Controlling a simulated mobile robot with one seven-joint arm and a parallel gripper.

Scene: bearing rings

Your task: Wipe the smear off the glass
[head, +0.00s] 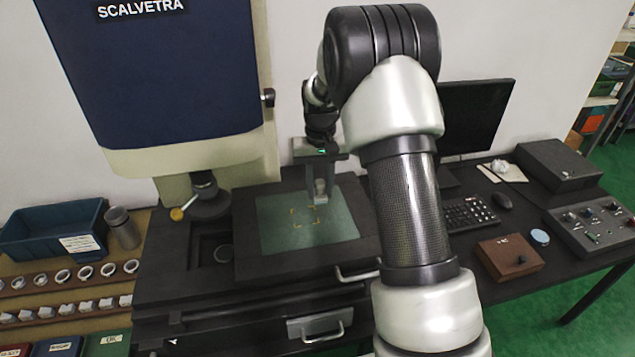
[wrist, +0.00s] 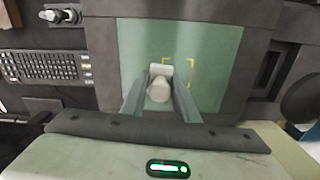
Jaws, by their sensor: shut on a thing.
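The glass (head: 283,235) is a pale green plate set in the dark stage of the measuring machine. It also shows in the wrist view (wrist: 212,85). Yellow corner marks show on it near the middle. My gripper (head: 320,188) is over the glass's right back part, pointing down. In the wrist view my gripper (wrist: 159,92) is shut on a small whitish wiper (wrist: 158,89) with a rounded body and a flat paler end. The wiper is close to the corner marks; I cannot tell whether it touches the glass. I cannot make out a smear.
The machine's lens and a yellow knob (head: 177,214) stand left of the glass. A blue bin (head: 55,228) and rows of rings (head: 63,275) lie far left. A keyboard (head: 468,213), a brown box (head: 508,257) and a control box (head: 597,225) are at right.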

